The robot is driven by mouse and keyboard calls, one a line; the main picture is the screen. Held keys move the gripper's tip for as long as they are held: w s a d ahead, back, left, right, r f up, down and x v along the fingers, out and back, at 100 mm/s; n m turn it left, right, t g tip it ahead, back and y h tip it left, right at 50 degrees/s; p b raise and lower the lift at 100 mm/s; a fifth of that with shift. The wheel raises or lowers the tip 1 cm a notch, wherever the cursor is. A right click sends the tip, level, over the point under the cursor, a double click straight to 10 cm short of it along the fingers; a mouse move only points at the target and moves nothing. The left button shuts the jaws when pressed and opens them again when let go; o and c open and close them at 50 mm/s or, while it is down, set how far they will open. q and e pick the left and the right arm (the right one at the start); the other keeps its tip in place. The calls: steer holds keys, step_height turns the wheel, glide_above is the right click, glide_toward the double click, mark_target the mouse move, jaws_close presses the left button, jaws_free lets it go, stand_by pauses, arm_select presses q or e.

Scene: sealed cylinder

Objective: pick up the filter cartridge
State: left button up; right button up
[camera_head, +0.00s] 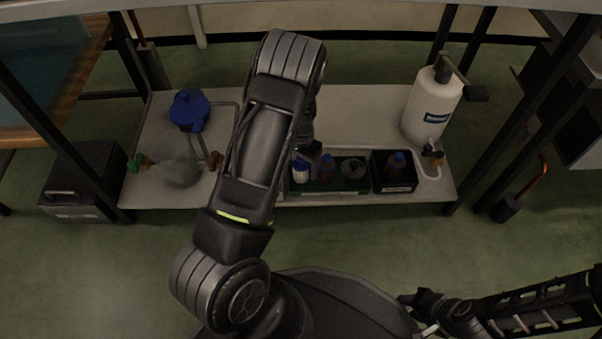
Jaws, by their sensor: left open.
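I cannot tell for certain which item is the filter cartridge. A small white cylinder with a blue top (301,171) stands at the left of the green tray (335,187) on the low shelf. A round grey piece (352,169) is at that tray's right end. My left arm reaches over the shelf's middle. My left gripper (311,152) shows only partly beneath its wrist, just behind the white cylinder; it is open, and any contact is unclear. My right arm lies low at the right, its dark end (425,301) away from the shelf; its jaws are not clear.
A black bin (394,175) holds a blue-capped bottle. A large white labelled container (432,107) stands at the shelf's right. A clear flask (179,161) and a blue item (189,110) are at the left. Dark posts and an upper edge frame the shelf (365,128).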

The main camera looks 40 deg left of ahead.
arm_select(q)
steer(key=shift+f, duration=0.6)
steer(key=shift+c, duration=0.3)
steer(key=c, duration=1.4)
steer(key=shift+r, duration=0.25)
steer(key=shift+c, duration=0.2)
steer(key=shift+r+p, duration=0.5)
steer(key=shift+r, duration=0.1)
step_height(320, 180, up, 2)
steer(key=shift+r+p, duration=0.15)
steer(key=shift+p, duration=0.6)
steer(key=s+d+p, duration=0.5)
steer(key=s+d, duration=0.6)
steer(key=s, duration=0.3)
steer(key=shift+s+f, duration=0.15)
steer(key=shift+f, duration=0.05)
